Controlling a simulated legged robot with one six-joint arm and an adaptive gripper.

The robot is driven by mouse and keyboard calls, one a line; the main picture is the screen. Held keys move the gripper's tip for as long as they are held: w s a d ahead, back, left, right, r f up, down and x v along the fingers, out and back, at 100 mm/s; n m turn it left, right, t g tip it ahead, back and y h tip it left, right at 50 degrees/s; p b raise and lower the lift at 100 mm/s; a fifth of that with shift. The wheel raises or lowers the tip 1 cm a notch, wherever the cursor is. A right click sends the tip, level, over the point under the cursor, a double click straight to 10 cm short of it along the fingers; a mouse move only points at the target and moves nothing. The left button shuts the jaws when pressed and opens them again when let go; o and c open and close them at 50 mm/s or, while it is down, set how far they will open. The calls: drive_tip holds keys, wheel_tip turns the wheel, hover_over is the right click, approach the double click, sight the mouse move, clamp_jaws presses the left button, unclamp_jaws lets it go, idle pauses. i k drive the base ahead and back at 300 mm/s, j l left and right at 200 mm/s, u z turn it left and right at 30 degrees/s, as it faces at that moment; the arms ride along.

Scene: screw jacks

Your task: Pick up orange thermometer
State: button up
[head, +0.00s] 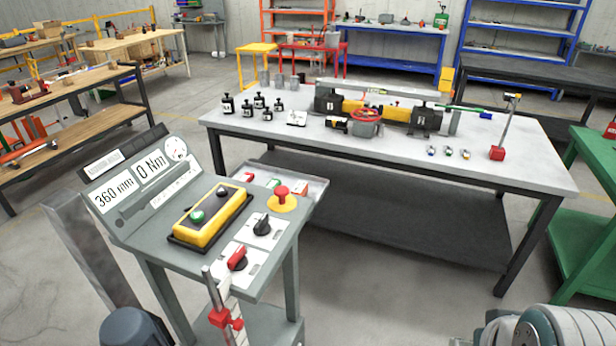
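I cannot pick out an orange thermometer for certain in the head view. On the grey-topped table (540,165), a thin upright tool with a red base (497,153) stands near the right end. Several small pieces with blue and yellow parts (448,153) lie to its left, too small to make out. A yellow and black machine (380,110) with a red ring stands at the table's middle. My gripper is not in view.
A grey control console (150,210) with a yellow button box (208,220) stands close in front, left of centre. A green bench (590,215) is at the right.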

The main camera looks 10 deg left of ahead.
sight(302, 189)
drive_tip(key=i, duration=1.45)
drive_tip(key=i+u, duration=0.15)
drive_tip(key=i, duration=0.5)
drive_tip(key=i+l+u, duration=0.2)
drive_tip(key=i, duration=0.45)
drive_tip(key=u, duration=1.95)
drive_tip(key=l, duration=0.1)
